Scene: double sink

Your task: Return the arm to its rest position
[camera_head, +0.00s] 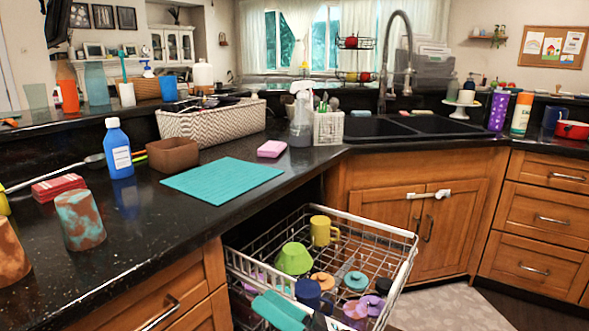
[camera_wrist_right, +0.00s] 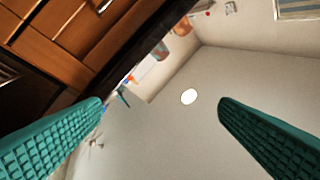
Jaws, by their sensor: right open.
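My right gripper (camera_wrist_right: 160,102) shows in the right wrist view as two teal ribbed fingers spread wide apart. Nothing is between them; behind them are a pale ceiling and a round light. In the head view, only a little of it seems to show at the bottom edge, low over the front of the wire dish rack (camera_head: 385,228), with a teal finger there. I cannot tell whether it touches the rack.
The pulled-out rack holds a yellow mug (camera_head: 323,231), a green bowl (camera_head: 294,259) and several other dishes. The black counter to the left carries a blue bottle (camera_head: 118,150), a brown bowl (camera_head: 173,155), a teal mat (camera_head: 222,181) and a patterned cup (camera_head: 80,220). The double sink (camera_head: 375,128) is behind.

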